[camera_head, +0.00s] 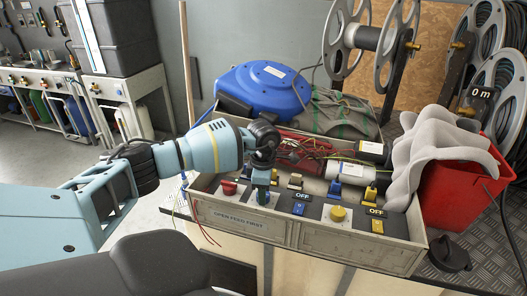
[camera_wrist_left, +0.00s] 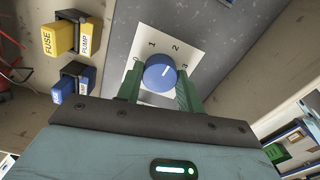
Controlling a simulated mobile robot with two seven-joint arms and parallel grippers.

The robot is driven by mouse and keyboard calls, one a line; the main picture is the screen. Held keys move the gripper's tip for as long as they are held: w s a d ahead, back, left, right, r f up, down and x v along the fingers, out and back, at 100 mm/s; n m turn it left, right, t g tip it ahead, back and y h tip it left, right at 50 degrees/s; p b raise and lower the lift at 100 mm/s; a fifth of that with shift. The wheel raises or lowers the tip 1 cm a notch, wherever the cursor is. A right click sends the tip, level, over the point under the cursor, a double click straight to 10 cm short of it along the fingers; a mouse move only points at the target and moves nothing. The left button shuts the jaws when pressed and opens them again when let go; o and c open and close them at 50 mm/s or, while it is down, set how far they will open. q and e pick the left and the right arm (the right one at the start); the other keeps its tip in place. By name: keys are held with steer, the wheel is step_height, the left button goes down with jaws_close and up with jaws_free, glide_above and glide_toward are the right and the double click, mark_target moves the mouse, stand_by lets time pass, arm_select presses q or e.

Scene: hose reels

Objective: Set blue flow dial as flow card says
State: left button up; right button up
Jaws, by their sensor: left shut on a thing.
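The blue flow dial (camera_wrist_left: 160,72) sits on a white scale plate (camera_wrist_left: 150,35) marked 0, 1, 2 and 3. Its white mark points to the upper right, toward the 2 and 3 side; I cannot tell the exact setting. My left gripper (camera_wrist_left: 158,88) has its green fingers on both sides of the dial, shut on it. In the head view my left gripper (camera_head: 262,190) reaches down to the control panel and partly hides the blue dial (camera_head: 263,197). I can make out no readable flow card. My right gripper is not in view.
The grey control box (camera_head: 340,245) reads OPEN FEED FIRST. Its panel carries a red knob (camera_head: 229,187), a yellow knob (camera_head: 338,214) and blue and yellow blocks beside OFF labels.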

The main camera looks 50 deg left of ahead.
arm_select(q)
steer(key=shift+m, duration=0.5)
steer(key=o, duration=1)
steer(key=shift+r, duration=0.1)
step_height(320, 180, up, 7)
steer(key=shift+f, duration=0.1)
steer(key=shift+r, duration=0.45)
